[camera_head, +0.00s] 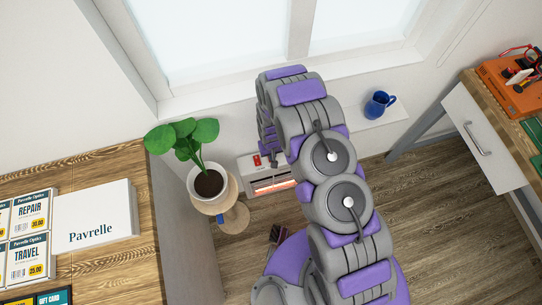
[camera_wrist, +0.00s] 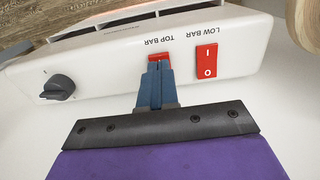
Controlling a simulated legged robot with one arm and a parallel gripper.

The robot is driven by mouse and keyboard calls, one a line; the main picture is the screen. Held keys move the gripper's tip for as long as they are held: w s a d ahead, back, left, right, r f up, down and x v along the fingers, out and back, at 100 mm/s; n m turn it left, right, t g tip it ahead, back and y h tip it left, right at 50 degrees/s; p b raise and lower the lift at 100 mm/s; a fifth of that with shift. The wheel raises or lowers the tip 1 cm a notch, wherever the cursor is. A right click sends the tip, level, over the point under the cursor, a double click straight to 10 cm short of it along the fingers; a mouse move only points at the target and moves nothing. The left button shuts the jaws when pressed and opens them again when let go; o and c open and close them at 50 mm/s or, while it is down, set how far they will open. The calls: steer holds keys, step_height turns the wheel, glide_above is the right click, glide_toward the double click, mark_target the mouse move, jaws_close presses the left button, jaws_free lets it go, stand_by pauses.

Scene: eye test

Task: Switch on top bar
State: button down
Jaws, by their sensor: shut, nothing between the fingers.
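A white heater (camera_head: 247,176) stands on the floor below the window, partly hidden by my arm; an orange-red glow shows at its front. In the wrist view the heater's white panel (camera_wrist: 110,68) carries two red rocker switches, with upside-down lettering. The TOP BAR switch (camera_wrist: 159,56) is mostly covered by my gripper (camera_wrist: 157,68), whose blue fingers are shut and empty. The fingertips overlap the switch; I cannot tell if they touch it or its position. The LOW BAR switch (camera_wrist: 206,61) is right of the fingers and uncovered, with I and O marks showing.
A dark dial (camera_wrist: 59,88) sits left on the panel. A potted plant (camera_head: 208,184) on a wooden stand (camera_head: 234,217) is close left of the heater. A blue jug (camera_head: 378,105) stands on the sill. A desk with a drawer (camera_head: 483,138) is at right.

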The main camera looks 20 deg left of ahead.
steer(key=shift+f, duration=0.8)
stand_by(0.4)
steer(key=shift+r, duration=0.1)
steer(key=shift+r+p, duration=1.05)
steer(key=shift+r, duration=2.35)
